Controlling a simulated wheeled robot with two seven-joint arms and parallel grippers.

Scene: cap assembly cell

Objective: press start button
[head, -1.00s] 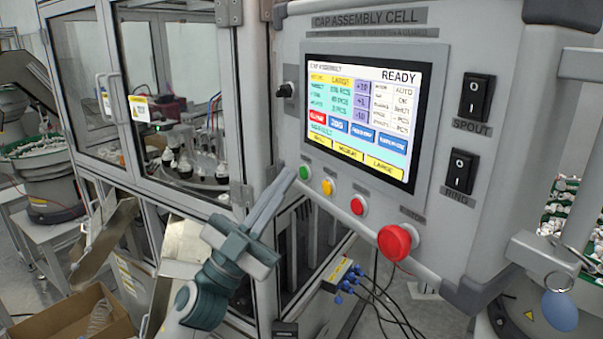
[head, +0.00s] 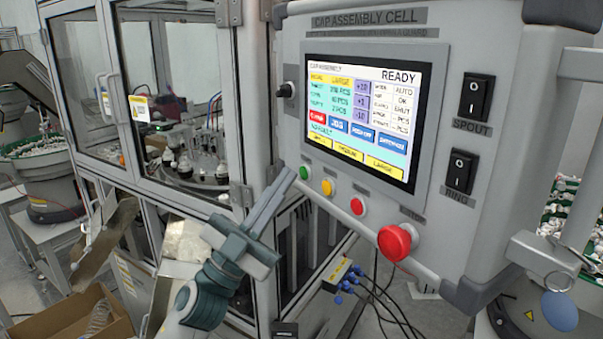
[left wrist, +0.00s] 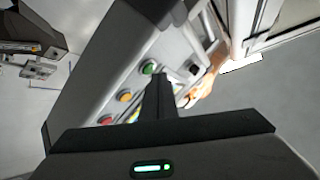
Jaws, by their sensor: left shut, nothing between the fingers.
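The control panel (head: 290,130) carries a row of buttons below its screen. The green button (head: 305,172) is at the left end, then a yellow one (head: 327,187), a red one (head: 358,205) and a large red mushroom button (head: 397,241). My left gripper (head: 288,172) is shut and empty, its fingertips just left of the green button in the head view. In the left wrist view the green button (left wrist: 149,67) shows just beyond the fingertips (left wrist: 158,79). I cannot tell whether they touch. My right gripper is not in view.
The screen (head: 365,115) reads READY. Two black rocker switches, SPOUT (head: 475,98) and RING (head: 460,171), sit to its right. The glass cabinet (head: 240,90) stands behind my left arm. A cardboard box (head: 75,315) is at the lower left. Cables hang under the panel.

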